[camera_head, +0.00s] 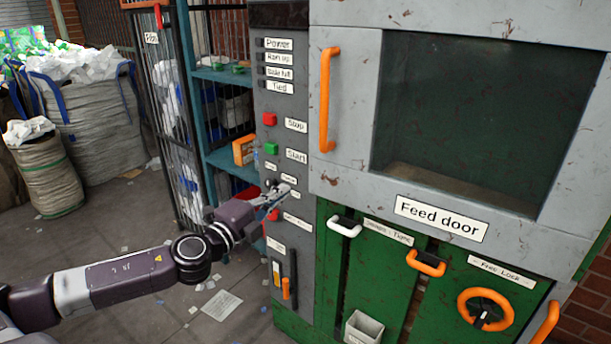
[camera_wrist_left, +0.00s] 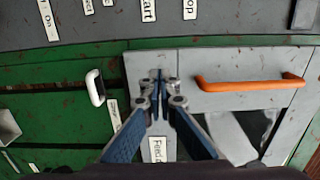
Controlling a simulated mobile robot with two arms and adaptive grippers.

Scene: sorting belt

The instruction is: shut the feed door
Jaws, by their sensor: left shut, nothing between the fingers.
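The feed door (camera_head: 345,110) is a worn grey frame around a dark window, with a "Feed door" label on its lower edge. It stands above the green lower panels, and I cannot tell whether it is fully closed. Its upright orange handle (camera_head: 328,100) is on its left side. The handle (camera_wrist_left: 250,82) and the door's grey frame (camera_wrist_left: 205,62) also show in the left wrist view. My left gripper (camera_head: 284,190) is shut and empty, in front of the control column, left of and below the handle. Its fingertips (camera_wrist_left: 158,82) overlap the door's corner in the wrist view, apart from the handle.
The control column (camera_head: 283,130) with buttons and labels stands left of the door. Below are a white handle (camera_head: 344,227), an orange handle (camera_head: 426,263) and an orange wheel (camera_head: 486,308). A wire cage (camera_head: 170,120), shelves (camera_head: 222,75) and filled sacks (camera_head: 90,115) stand left.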

